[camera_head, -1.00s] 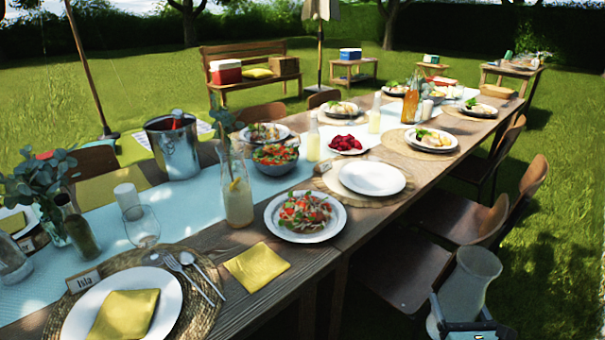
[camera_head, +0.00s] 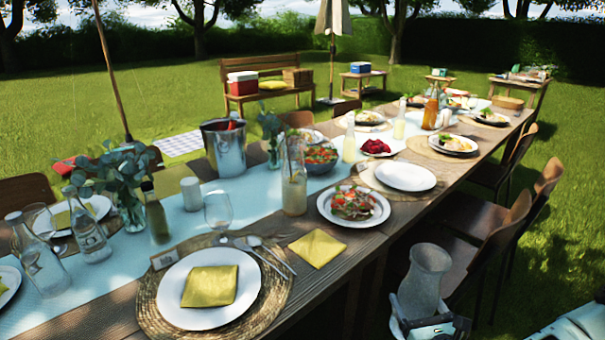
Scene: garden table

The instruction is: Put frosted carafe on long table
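The frosted carafe (camera_head: 424,279) is a grey, cloudy vessel with a flared top, at the lower right of the head view. It stands upright in my gripper (camera_head: 428,326), which is shut around its lower part; the fingertips are partly hidden. The carafe is apart from the table, beside its near right edge. The long table (camera_head: 330,262) is wooden with a pale blue runner and runs from lower left to upper right. It bears plates, food, bottles and glasses.
A yellow napkin (camera_head: 317,248) lies near the table edge, between a place setting with a white plate (camera_head: 172,290) and a salad plate (camera_head: 328,205). Bare wood shows around the napkin. Brown chairs (camera_head: 480,240) stand along the right side. A metal bucket (camera_head: 224,150) stands further back.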

